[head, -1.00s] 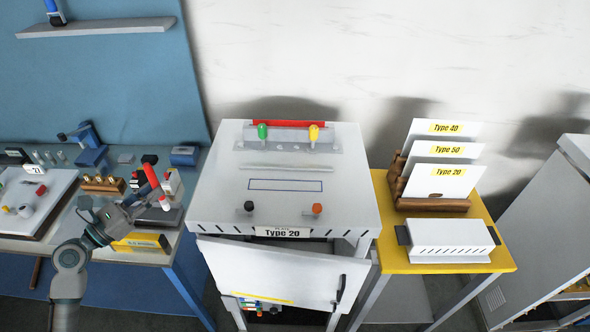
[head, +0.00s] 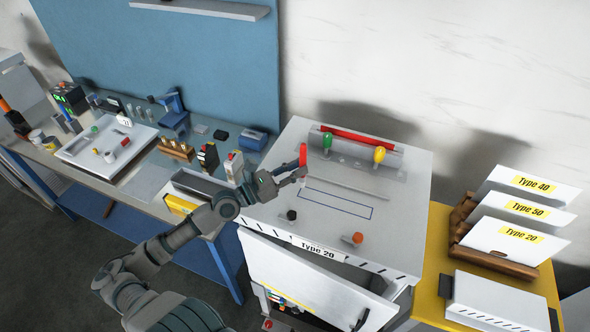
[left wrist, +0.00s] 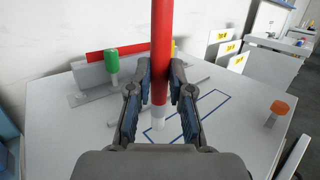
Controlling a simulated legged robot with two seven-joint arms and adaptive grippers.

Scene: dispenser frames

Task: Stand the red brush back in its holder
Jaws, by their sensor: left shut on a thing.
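My left gripper (head: 299,172) is shut on the red brush (head: 303,154), above the left part of the white cabinet top. The left wrist view shows the brush (left wrist: 160,45) roughly upright between the fingers (left wrist: 160,85), its pale end (left wrist: 158,118) pointing down. A grey bracket (head: 394,166) stands at the back of the cabinet top with a green handle (head: 327,140) and a yellow handle (head: 379,154). I cannot tell for sure which part is the brush's holder. The brush is apart from the bracket. My right gripper is not in view.
The cabinet top (head: 270,208) has a blue outlined rectangle (head: 337,203), a black knob (head: 291,215) and an orange knob (head: 357,238). A cluttered bench stands left; a yellow table (head: 433,270) with Type cards stands right.

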